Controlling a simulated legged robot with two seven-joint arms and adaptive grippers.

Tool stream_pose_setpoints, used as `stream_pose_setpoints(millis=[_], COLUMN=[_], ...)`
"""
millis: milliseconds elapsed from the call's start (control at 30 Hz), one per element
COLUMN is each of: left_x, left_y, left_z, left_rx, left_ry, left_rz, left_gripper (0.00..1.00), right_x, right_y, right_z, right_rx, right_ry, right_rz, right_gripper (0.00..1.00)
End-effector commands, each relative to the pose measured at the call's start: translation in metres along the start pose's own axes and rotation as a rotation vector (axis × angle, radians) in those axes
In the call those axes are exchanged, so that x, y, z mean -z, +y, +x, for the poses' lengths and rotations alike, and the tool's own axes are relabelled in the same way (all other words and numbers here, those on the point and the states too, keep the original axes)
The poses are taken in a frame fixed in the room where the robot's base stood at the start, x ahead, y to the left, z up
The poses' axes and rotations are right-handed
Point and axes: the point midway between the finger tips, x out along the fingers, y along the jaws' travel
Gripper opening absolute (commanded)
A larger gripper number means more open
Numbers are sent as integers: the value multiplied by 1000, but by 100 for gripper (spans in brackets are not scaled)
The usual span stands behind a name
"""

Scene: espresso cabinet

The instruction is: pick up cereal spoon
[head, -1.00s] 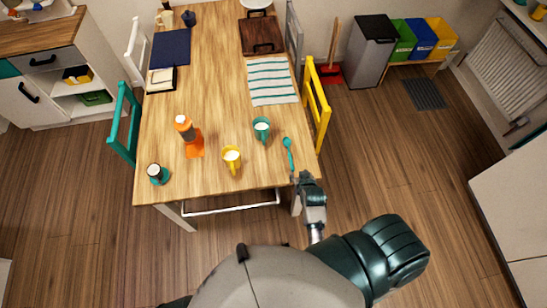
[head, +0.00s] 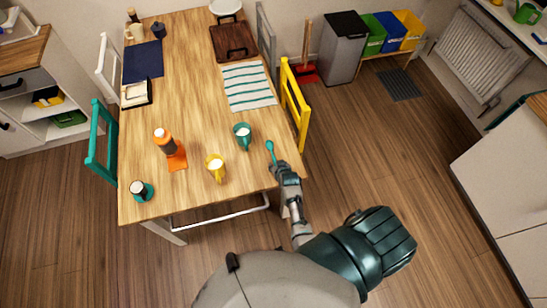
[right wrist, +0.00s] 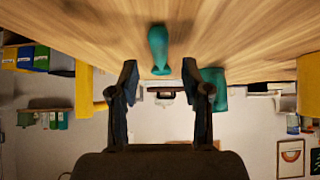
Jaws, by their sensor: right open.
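The teal cereal spoon (head: 270,150) lies on the wooden table (head: 185,105) near its right edge, beside the teal mug. In the head view my right gripper (head: 279,168) is at the spoon's near end and hides part of its handle. In the right wrist view the spoon (right wrist: 158,48) shows ahead of the open fingers (right wrist: 160,68), roughly centred between them. Nothing is held between the fingers. My left gripper is not in view.
The teal mug (head: 242,136) stands left of the spoon, and a yellow mug (head: 216,167) farther left. A yellow chair (head: 294,108) is at the table's right side. A striped cloth (head: 248,87) lies farther back.

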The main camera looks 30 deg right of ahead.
Motion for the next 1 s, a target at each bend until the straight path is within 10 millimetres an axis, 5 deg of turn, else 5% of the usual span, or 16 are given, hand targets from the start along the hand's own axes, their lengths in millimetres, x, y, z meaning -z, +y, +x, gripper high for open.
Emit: stream_pose_setpoints(millis=[167, 433, 633, 1000], left_x=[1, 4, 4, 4], left_y=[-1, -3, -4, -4], left_z=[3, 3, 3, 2], left_rx=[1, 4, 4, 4], left_ry=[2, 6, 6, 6], left_rz=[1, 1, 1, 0], left_gripper=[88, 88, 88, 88], right_x=[-1, -1, -1, -1], right_y=[0, 1, 0, 0], right_z=[22, 25, 25, 25], right_rx=[1, 0, 0, 1], right_ry=[-1, 0, 0, -1], right_rz=[2, 1, 1, 1], right_gripper=[48, 48, 0, 0])
